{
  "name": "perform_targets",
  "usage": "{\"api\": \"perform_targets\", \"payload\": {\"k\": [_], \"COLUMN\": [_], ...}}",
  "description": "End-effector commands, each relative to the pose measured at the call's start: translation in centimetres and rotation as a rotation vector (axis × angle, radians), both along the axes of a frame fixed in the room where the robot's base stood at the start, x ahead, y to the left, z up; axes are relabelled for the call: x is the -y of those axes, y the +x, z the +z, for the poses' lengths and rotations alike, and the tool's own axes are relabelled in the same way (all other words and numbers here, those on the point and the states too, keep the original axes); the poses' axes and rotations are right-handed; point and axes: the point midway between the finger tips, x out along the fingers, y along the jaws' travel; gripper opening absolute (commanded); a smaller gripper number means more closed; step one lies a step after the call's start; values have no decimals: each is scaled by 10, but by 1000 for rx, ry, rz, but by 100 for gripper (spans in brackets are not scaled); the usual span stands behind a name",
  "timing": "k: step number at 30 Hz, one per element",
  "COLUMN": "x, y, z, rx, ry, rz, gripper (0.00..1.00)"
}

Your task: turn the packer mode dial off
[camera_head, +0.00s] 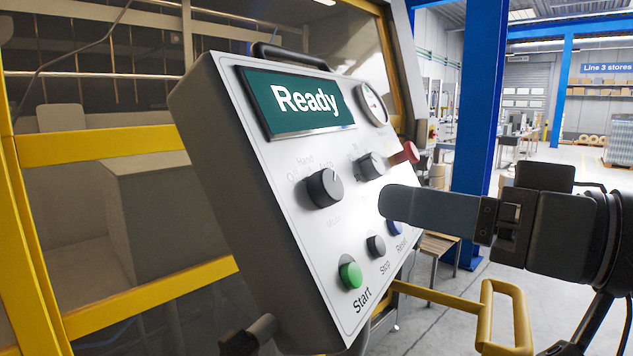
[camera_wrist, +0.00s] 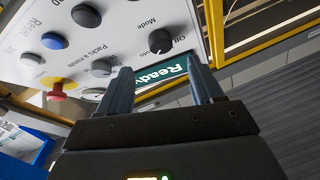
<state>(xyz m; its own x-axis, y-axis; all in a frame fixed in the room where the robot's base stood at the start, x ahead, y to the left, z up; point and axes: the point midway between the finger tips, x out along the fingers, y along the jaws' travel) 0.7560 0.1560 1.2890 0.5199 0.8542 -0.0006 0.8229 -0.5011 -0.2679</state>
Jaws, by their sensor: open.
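The mode dial (camera_head: 325,188) is a round black knob on the sloping light-grey control panel (camera_head: 300,240), below the green screen reading "Ready". Its pale mark seems to point up and right, toward the Auto label; Hand and Off are lettered to its left. My gripper (camera_head: 388,204) is in front of the panel, right of the dial and apart from it; one finger hides the other there. In the wrist view my gripper (camera_wrist: 158,64) is open and empty, its two fingers spread. The dial (camera_wrist: 160,40) shows just beyond the gap between the fingertips.
A second dark knob (camera_head: 370,165) and a red stop knob (camera_head: 405,153) are right of the dial. The green Start (camera_head: 350,274), black Stop (camera_head: 375,246) and blue Reset (camera_head: 393,227) buttons sit below. A yellow handle (camera_head: 505,320) juts out at lower right.

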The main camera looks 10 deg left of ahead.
Motion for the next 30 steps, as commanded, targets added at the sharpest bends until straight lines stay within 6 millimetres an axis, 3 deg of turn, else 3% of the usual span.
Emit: {"api": "perform_targets", "payload": {"k": [16,28,30], "x": [-58,-66,-66], "y": [35,40,40], "z": [2,0,0], "rx": [-1,1,1], "ry": [-1,-1,-1], "rz": [3,0,0], "gripper": [66,66,61]}}
